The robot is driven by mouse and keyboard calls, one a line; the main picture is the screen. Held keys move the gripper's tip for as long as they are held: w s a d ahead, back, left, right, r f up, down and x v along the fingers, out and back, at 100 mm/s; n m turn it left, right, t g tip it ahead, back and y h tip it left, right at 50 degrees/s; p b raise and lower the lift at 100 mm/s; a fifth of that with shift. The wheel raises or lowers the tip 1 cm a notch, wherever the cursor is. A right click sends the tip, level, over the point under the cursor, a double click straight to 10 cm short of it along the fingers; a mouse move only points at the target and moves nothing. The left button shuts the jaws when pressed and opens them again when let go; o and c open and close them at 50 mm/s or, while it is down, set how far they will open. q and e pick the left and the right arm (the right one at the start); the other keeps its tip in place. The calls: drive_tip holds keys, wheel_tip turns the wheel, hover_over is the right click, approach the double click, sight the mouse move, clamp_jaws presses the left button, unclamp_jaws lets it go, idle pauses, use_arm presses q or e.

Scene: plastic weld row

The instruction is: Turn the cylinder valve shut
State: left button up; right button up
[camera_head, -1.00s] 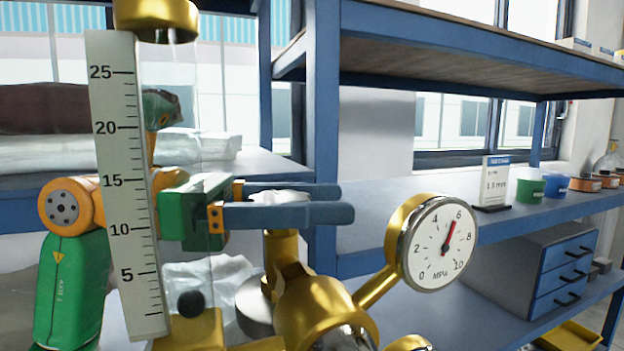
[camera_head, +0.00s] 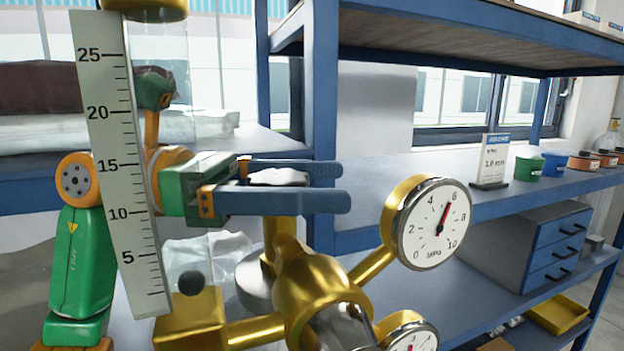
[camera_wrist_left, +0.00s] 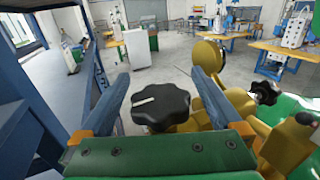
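The cylinder valve's black lobed handwheel (camera_wrist_left: 160,105), with a white mark on top, shows in the left wrist view. My left gripper (camera_wrist_left: 160,98) is open, one finger on each side of the handwheel, with narrow gaps appearing on both sides. In the head view the left gripper (camera_head: 343,186) reaches in from the left above the brass valve body (camera_head: 318,275). A pale patch shows between its fingers there; I cannot tell whether it is the handwheel. My right gripper is not in view.
A pressure gauge (camera_head: 432,222) on a brass arm reads near 6 MPa, with a second gauge (camera_head: 412,338) below. A clear flow tube with a white scale (camera_head: 120,165) stands at left. Another black knob (camera_wrist_left: 265,92) is beside the brass parts. Blue shelving (camera_head: 323,110) stands behind.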

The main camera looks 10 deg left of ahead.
use_arm(q)
drive_tip(key=a, duration=0.2)
drive_tip(key=a+b, duration=0.1)
drive_tip(key=a, duration=0.1)
drive_tip(key=s+a+b, duration=0.1)
drive_tip(key=a, duration=0.1)
drive_tip(key=shift+s+a, duration=0.1)
drive_tip(key=shift+a, duration=0.2)
drive_tip(key=shift+s+a, duration=0.1)
drive_tip(key=shift+a, duration=0.25)
drive_tip(key=shift+d, duration=0.2)
drive_tip(key=shift+f, duration=0.1)
